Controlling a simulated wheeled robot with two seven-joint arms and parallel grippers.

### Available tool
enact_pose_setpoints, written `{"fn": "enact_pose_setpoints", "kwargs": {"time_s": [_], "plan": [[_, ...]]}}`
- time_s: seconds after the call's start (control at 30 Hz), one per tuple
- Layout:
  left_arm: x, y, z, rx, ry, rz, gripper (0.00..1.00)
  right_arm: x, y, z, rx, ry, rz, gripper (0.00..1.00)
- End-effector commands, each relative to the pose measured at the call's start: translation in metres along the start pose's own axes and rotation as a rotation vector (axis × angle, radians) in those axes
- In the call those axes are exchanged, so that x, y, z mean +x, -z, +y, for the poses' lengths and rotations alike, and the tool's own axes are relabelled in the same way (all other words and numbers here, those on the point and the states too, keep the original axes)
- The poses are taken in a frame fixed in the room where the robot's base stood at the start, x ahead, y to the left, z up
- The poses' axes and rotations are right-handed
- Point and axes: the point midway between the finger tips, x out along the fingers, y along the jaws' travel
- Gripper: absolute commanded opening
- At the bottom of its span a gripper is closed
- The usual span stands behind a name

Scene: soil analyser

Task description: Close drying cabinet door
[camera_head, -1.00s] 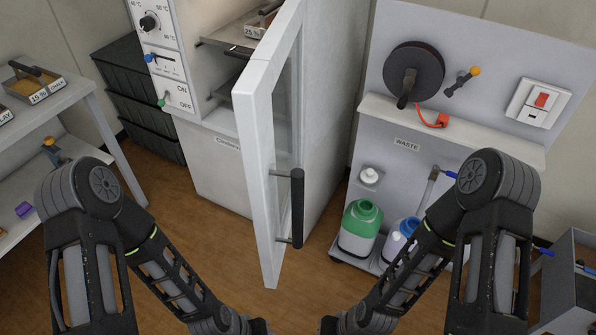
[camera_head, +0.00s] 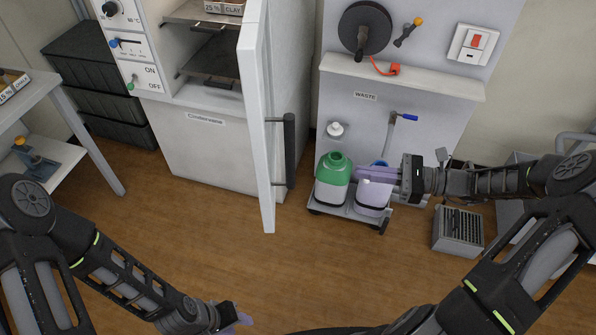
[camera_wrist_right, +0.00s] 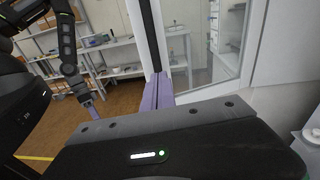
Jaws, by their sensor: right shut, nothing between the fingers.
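The drying cabinet (camera_head: 220,150) stands at the back, left of centre. Its white-framed door (camera_head: 257,120) is wide open and sticks out towards me, nearly edge-on. A dark vertical handle (camera_head: 290,150) is on the door's right face. My right gripper (camera_head: 358,173) is shut and empty, pointing left, to the right of the handle and apart from it. In the right wrist view its purple fingers (camera_wrist_right: 158,92) point towards the door's glass and frame (camera_wrist_right: 225,40). My left gripper (camera_head: 243,319) is low near the bottom edge, away from the door; its finger gap is unclear.
A green-topped bottle (camera_head: 332,180) and a white-and-purple container (camera_head: 372,197) stand on a low trolley under the right gripper. A grey crate (camera_head: 458,232) is on the floor at right. A shelf (camera_head: 75,125) stands at left. The floor before the door is clear.

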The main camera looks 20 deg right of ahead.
Motion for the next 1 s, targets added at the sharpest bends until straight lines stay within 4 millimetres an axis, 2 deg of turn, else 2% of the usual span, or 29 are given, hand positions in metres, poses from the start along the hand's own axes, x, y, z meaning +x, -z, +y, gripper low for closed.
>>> {"fn": "enact_pose_setpoints", "kwargs": {"time_s": [0.03, 0.13, 0.57, 0.77, 1.0], "plan": [[0.0, 0.0, 0.0, 0.001, 0.0, 0.0, 0.4, 0.0, -0.008, 0.003, 0.02, -0.012, -0.035, 0.0], [0.0, 0.0, 0.001, 0.001, -0.001, 0.0, 0.4, 0.0, -0.015, 0.008, 0.046, -0.03, -0.063, 0.0], [0.0, 0.0, 0.0, 0.001, 0.0, 0.0, 0.4, 0.005, -0.014, 0.009, 0.048, -0.034, -0.058, 0.0], [0.0, 0.0, 0.0, 0.001, 0.0, 0.0, 0.4, 0.021, -0.015, 0.009, 0.047, -0.037, -0.057, 0.0], [-0.005, 0.0, 0.002, 0.0, 0.0, 0.0, 0.4, 0.059, -0.019, 0.011, 0.048, -0.037, -0.058, 0.0]]}}
